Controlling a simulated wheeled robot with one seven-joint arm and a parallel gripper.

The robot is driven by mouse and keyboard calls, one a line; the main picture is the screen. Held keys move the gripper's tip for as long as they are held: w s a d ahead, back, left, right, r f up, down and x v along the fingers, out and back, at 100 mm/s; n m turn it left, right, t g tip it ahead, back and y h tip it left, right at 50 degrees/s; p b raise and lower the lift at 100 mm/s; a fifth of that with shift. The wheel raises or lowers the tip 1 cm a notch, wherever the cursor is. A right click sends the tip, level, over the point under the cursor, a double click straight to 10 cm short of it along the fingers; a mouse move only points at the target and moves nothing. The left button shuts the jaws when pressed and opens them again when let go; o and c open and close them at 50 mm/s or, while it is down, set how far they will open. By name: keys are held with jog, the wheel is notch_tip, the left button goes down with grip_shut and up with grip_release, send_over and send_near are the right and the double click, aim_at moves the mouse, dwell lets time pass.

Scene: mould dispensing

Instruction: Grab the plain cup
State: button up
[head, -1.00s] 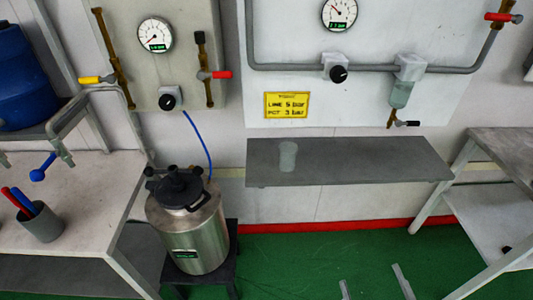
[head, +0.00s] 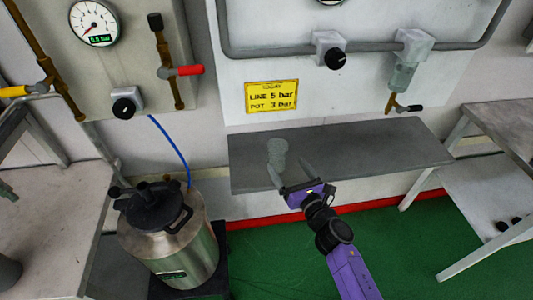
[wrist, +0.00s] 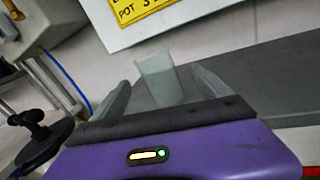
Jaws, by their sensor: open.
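The plain cup (head: 277,151) is a pale, translucent grey-green cup standing upright on the grey wall shelf (head: 370,150), towards its left end. In the wrist view the cup (wrist: 158,78) shows ahead, between the two fingers. My gripper (head: 290,172) is purple with pale fingers and is open. In the head view its fingers point up at the cup, one at each side of the cup's lower part. In the wrist view the gripper (wrist: 168,95) has its fingers spread around the cup. I cannot tell whether either finger touches it.
A steel pressure pot (head: 170,240) with a black lid and blue hose stands left of the shelf. A yellow sign (head: 271,95) and pipes with valves are on the wall above. The shelf right of the cup is clear. A workbench (head: 500,130) stands at the right.

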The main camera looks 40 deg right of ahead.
aim_at(273, 145)
jog(key=shift+a+n, duration=0.1)
jog(key=shift+n, duration=0.6)
jog(key=shift+w, duration=0.2)
jog(key=x, duration=0.7)
jog(key=shift+w, duration=0.2)
jog(key=c, duration=1.4)
jog(key=shift+r+p, duration=0.2)
jog(key=shift+p, duration=0.1)
jog(key=shift+c, duration=0.2)
